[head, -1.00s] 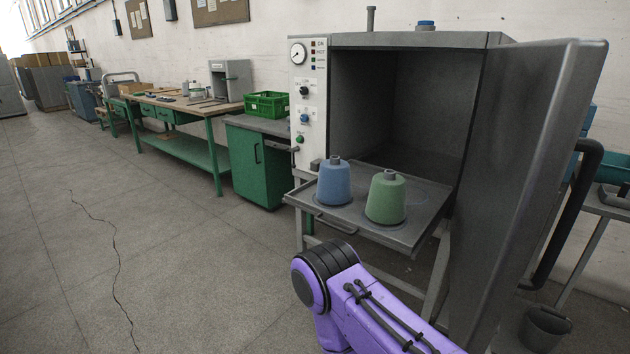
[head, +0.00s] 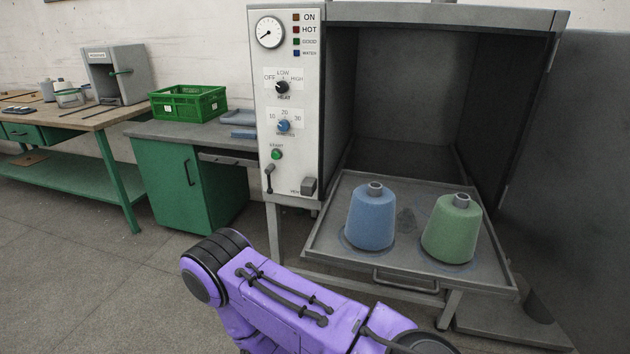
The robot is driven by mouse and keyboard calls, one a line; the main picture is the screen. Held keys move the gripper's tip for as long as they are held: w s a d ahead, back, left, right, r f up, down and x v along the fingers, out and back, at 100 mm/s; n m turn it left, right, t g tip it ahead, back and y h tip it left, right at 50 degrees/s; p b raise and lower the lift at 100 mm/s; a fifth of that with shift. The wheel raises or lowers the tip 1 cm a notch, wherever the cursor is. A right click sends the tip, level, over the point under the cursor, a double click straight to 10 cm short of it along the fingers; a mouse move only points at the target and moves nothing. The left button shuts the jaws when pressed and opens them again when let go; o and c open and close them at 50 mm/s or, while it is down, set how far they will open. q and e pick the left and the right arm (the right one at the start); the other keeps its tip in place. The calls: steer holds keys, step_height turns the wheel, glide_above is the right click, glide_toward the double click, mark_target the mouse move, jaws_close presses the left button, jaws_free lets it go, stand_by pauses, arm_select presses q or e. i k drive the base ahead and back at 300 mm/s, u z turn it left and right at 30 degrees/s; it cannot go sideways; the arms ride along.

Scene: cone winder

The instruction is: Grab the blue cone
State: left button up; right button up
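The blue cone (head: 371,217) stands upright on the left part of a grey pulled-out tray (head: 330,224) in front of the open oven-like cabinet. A grey tube end shows at its top. A green cone (head: 452,229) stands upright on the tray to its right, with a gap between them. One of my purple arms crosses the bottom of the head view, in front of and below the tray, apart from both cones. Neither gripper shows in the frame.
The grey cabinet (head: 448,14) has a white control panel (head: 290,120) on its left and an open door (head: 575,180) on the right. A tray handle (head: 405,284) sticks out at the front. A green cabinet (head: 196,180) and green crate (head: 188,103) stand left. Floor at lower left is clear.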

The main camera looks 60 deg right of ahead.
mark_target(369, 226)
steer(key=i, duration=0.6)
steer(key=z, duration=3.1)
